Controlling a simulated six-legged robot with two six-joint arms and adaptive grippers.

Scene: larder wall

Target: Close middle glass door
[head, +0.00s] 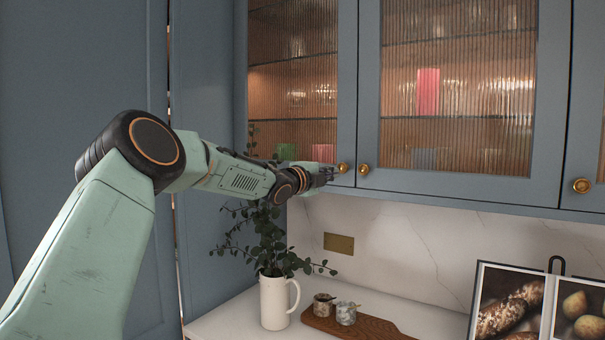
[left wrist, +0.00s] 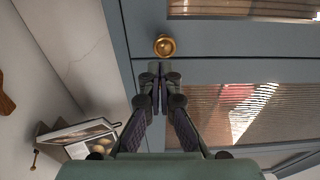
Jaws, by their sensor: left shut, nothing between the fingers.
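The middle glass door (head: 458,185) has a grey-blue frame, reeded glass and a brass knob (head: 364,169) at its lower left. It looks flush with the left door (head: 347,70) in the head view, with only a thin seam between them. My left gripper (head: 328,175) is at the lower right of the left door, close to the two neighbouring knobs. In the left wrist view its shut, empty fingertips (left wrist: 159,70) are near the seam, just below the left door's knob (left wrist: 164,46). The middle door's knob is hidden there. Contact is unclear. My right gripper is out of view.
A right door with a brass knob (head: 581,185) is at the right edge. Below, the counter (head: 235,315) holds a white jug (head: 274,303) with leafy stems, a wooden board (head: 375,327) with two small jars, and an open picture book (head: 540,305). The stems rise near my left forearm.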

